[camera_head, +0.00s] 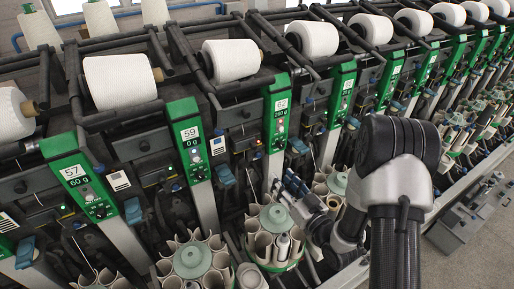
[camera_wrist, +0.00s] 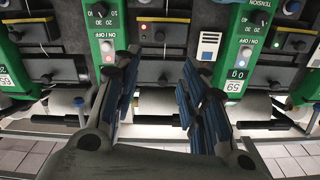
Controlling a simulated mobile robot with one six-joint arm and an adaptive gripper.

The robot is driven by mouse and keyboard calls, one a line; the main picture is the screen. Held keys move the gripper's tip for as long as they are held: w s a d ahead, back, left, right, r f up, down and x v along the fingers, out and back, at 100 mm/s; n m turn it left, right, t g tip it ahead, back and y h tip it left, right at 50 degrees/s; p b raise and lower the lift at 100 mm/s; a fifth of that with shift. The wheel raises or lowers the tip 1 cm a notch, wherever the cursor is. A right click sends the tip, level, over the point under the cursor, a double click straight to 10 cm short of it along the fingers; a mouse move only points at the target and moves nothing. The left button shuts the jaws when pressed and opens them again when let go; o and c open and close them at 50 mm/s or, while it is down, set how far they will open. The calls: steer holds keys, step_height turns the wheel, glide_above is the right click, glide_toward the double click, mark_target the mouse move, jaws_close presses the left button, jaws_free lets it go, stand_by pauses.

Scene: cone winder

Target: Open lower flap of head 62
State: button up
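A blue lever (camera_head: 298,146) sits just right of the panel. I cannot tell for certain which part is the lower flap. My gripper (camera_head: 289,184) reaches in low, just below and right of that panel. In the wrist view, which is upside down, my gripper (camera_wrist: 160,68) is open and empty. Between the fingers is a dark housing (camera_wrist: 160,34) with a red light. The left finger overlaps a green panel (camera_wrist: 104,35) whose number is hidden.
Head 57's panel (camera_head: 80,182) is farther left. Below head 62 stands a round magazine of tubes (camera_head: 275,220). White yarn cones (camera_head: 231,60) line the top.

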mark_target(255, 148)
steer(key=b+x, duration=0.1)
steer(key=x, duration=1.5)
steer(key=shift+w+a, duration=0.2)
steer(key=shift+w, duration=0.05)
steer(key=shift+c, duration=0.2)
jaws_close()
